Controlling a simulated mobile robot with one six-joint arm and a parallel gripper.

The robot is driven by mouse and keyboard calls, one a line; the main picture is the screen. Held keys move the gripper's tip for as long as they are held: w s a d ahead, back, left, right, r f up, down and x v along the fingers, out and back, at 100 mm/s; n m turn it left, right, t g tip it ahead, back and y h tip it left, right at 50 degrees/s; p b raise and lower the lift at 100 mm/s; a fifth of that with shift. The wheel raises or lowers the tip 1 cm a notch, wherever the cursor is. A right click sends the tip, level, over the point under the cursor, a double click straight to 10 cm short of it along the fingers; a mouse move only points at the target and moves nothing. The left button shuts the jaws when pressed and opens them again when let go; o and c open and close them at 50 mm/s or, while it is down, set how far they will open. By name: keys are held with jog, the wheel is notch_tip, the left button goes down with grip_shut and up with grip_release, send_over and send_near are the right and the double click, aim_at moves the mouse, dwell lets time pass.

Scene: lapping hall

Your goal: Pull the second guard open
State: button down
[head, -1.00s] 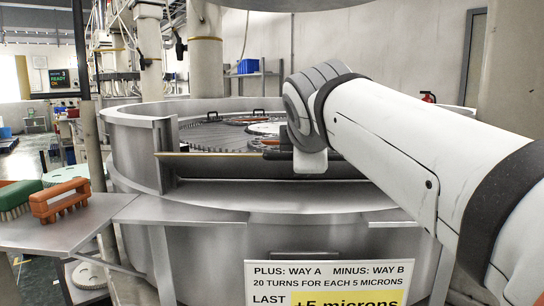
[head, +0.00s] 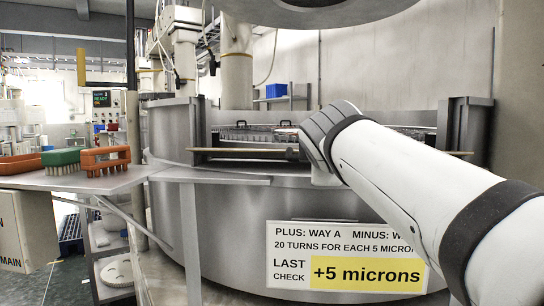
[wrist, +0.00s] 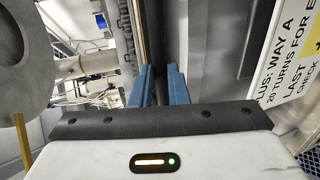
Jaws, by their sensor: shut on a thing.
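The guard (head: 245,153) is a thin panel across the opening in the round grey machine tub (head: 235,195). In the head view I see it nearly edge-on, as a tan strip running behind my arm to both sides. In the wrist view, my gripper (wrist: 159,72) has its two blue fingers close together on the guard's edge (wrist: 154,30). It is shut on the guard. In the head view my arm hides the fingers and the contact.
A metal side table (head: 105,180) at the left holds several brushes, including a green one (head: 62,156) and an orange one (head: 106,160). A sign (head: 345,256) is on the tub's front. A large disc (head: 300,10) hangs above.

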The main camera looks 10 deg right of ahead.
jog(key=shift+s+f+b, duration=0.15)
jog(key=shift+f+b, duration=0.4)
jog(key=shift+f, duration=0.5)
jog(key=c, duration=1.4)
grip_release()
jog(key=shift+s, duration=0.1)
jog(key=shift+r, duration=0.1)
